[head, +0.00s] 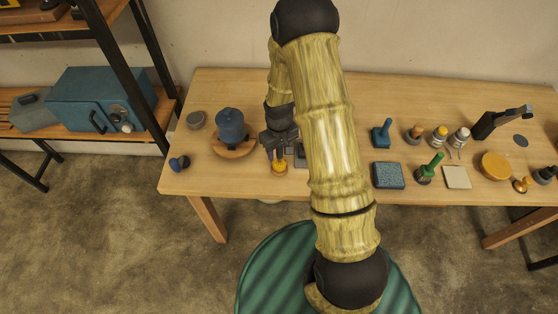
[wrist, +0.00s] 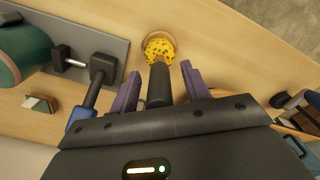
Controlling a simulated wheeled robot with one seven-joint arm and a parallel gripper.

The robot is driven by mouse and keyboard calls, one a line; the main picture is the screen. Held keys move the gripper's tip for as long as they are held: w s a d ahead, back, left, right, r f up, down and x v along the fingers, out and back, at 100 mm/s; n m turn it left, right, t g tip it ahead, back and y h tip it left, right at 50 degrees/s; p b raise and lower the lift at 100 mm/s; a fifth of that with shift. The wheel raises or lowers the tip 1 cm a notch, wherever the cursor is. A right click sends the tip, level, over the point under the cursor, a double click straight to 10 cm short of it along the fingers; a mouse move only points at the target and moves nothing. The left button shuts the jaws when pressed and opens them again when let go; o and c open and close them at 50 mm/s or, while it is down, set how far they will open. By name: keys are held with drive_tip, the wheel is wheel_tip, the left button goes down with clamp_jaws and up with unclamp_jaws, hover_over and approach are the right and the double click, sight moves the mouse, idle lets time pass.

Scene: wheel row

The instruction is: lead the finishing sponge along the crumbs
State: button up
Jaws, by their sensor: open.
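A small yellow sponge with dark specks (wrist: 160,50) sits in a round brown rim in the wrist view. It appears to be the yellow piece (head: 279,168) near the table's front edge in the head view. My gripper (wrist: 160,82) is open, its two purple fingers pointing at the sponge. A dark upright cylinder, perhaps a handle, shows between the fingers; I cannot tell whether they touch it. In the head view my gripper (head: 279,150) is low over the table at the yellow piece, partly hidden behind my arm. I cannot make out any crumbs.
A grey plate (wrist: 118,22) with dark fittings lies left of the sponge in the wrist view. A blue pot (head: 231,125) on a wooden disc stands left of my gripper.

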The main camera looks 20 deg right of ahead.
clamp_jaws()
drive_tip(key=shift+r+p, duration=2.6)
drive_tip(key=shift+r, duration=0.9)
drive_tip(key=shift+r+p, duration=1.85)
drive_tip(key=shift+r, duration=0.75)
drive_tip(key=shift+s+d+f, duration=0.1)
drive_tip(key=shift+f, duration=0.05)
